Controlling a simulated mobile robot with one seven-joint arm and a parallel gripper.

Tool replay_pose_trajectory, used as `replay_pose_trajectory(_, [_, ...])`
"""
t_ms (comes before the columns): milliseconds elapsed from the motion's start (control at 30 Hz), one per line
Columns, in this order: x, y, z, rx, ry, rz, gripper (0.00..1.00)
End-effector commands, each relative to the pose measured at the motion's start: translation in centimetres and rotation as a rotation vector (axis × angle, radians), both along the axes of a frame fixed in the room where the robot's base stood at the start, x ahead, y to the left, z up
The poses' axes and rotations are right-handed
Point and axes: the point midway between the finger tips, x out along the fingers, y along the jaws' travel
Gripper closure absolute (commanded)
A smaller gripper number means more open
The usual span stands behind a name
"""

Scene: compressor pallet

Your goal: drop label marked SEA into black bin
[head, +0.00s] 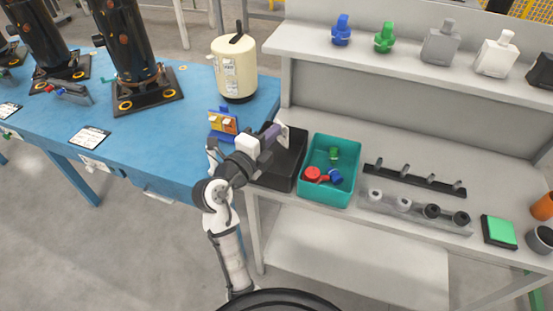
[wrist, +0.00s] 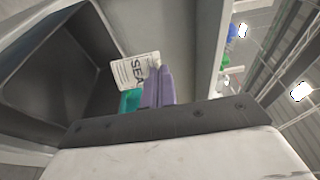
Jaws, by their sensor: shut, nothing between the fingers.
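The white label marked SEA (wrist: 136,72) shows at the tips of my purple fingers in the wrist view, its printing turned sideways. In the head view the label (head: 284,132) is a small pale patch at the fingertips. My gripper (head: 275,132) is shut, its fingers (wrist: 159,72) close together; whether the label touches them I cannot tell. The black bin (head: 297,174) stands on the grey bench's left end, below and around my gripper in the head view, partly hidden by it. In the wrist view the bin (wrist: 62,75) opens at the left and looks empty.
A teal bin (head: 325,196) with red, blue and green parts stands right of the black bin. A blue table (head: 140,150) on the left holds a cream tank (head: 234,75) and a small blue holder (head: 219,124). A shelf (head: 400,75) with coloured parts overhangs behind.

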Motion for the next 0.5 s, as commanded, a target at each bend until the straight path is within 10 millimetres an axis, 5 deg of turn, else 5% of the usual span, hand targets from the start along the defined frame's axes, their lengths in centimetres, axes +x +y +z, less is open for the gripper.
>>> replay_pose_trajectory(133, [0.0, 0.0, 0.01, 0.0, 0.0, 0.0, 0.98])
replay_pose_trajectory(300, [0.0, 0.01, 0.02, 0.0, 0.0, 0.0, 0.76])
replay_pose_trajectory(500, [0.0, 0.01, 0.03, 0.0, 0.0, 0.0, 0.75])
